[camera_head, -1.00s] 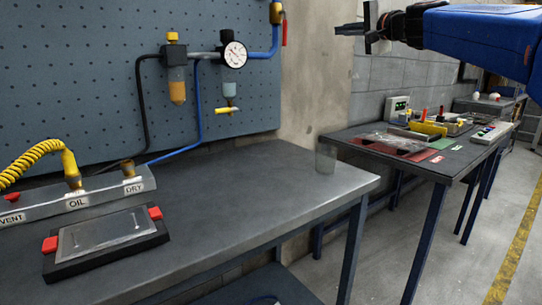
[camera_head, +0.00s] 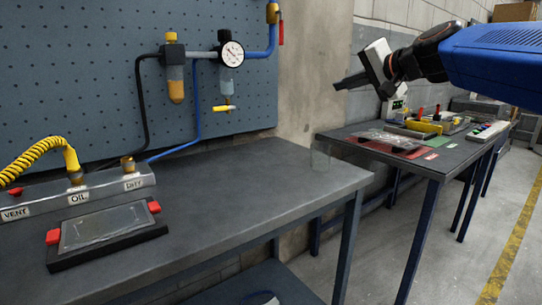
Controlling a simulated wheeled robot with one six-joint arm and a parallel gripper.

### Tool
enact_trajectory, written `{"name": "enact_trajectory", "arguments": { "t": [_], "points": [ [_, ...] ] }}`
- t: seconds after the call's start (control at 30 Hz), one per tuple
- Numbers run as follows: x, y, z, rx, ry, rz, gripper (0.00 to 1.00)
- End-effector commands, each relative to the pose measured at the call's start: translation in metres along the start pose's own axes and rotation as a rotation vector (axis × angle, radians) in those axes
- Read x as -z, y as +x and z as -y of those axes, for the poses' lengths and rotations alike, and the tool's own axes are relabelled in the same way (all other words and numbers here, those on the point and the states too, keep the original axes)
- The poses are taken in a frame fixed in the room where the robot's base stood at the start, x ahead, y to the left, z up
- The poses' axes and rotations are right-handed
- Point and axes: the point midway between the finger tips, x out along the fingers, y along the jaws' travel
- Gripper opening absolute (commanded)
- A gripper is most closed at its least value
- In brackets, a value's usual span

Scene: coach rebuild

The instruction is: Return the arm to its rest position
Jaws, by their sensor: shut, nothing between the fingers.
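My gripper (camera_head: 352,83) is at the upper right, on the end of my blue arm, which comes in from the right edge. Its dark fingers point left and are together, with nothing between them. It hangs in open air, in front of the concrete wall and above the far end of the near bench (camera_head: 235,185) in the picture. It touches nothing that I can see.
A manifold (camera_head: 110,187) labelled VENT, OIL and DRY and a black tray with red clips (camera_head: 105,257) lie on the bench's left. A gauge (camera_head: 231,53) and hoses hang on the pegboard. A second table (camera_head: 440,168) holds tools at right. The floor is clear.

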Motion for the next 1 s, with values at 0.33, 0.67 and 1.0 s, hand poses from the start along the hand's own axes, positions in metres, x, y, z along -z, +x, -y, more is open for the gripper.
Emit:
{"name": "enact_trajectory", "arguments": {
  "t": [0.33,0.67,1.0],
  "points": [
    [-0.144,-0.067,-0.148,-0.312,-0.257,0.19,0.0],
    [-0.256,-0.148,-0.296,-0.593,-0.487,0.38,0.0],
    [-0.314,-0.206,-0.39,-0.771,-0.632,0.504,0.0]
  ]
}}
